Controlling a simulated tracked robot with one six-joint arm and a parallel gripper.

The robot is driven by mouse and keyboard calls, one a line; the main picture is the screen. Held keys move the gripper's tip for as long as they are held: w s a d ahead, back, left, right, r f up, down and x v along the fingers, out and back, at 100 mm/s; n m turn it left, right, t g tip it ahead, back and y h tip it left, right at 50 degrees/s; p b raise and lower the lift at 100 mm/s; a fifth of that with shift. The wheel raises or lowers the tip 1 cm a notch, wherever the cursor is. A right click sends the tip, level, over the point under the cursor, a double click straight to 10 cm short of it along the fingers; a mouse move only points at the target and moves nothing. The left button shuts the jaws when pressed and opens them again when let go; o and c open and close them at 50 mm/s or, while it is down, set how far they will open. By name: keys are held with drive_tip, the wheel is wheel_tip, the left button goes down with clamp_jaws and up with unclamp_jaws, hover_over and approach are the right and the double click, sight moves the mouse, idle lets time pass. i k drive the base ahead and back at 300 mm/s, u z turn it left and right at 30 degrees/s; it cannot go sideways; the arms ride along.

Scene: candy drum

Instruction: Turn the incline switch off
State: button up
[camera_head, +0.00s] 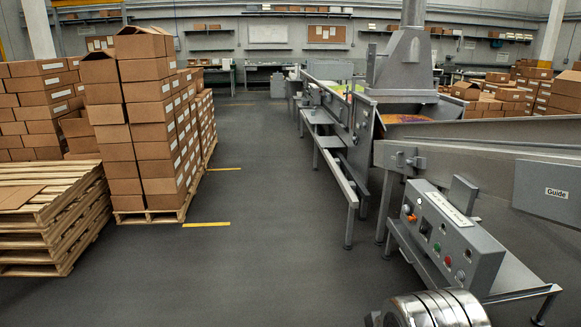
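A grey control box (475,262) is mounted on the machine at the right. Its sloped face has a white label (449,209), an orange knob (410,217), a dark square window (426,229), a green button (437,247), a red button (447,261) and other small controls. The lettering is too small to read, so I cannot tell which control is the incline switch or how it is set. My gripper is not in view. A shiny ribbed metal cylinder (435,311) shows at the bottom edge, in front of the box; I cannot tell whether it is part of my arm.
A long conveyor line (345,150) runs back from the box. Stacked cartons (145,110) and wooden pallets (45,225) stand at the left. The grey floor (265,235) between is clear.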

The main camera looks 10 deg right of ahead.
sight(405, 209)
drive_tip(key=u, duration=0.15)
drive_tip(key=i, duration=2.2)
drive_tip(key=z, duration=0.2)
drive_tip(key=i, duration=1.35)
drive_tip(key=z, duration=0.3)
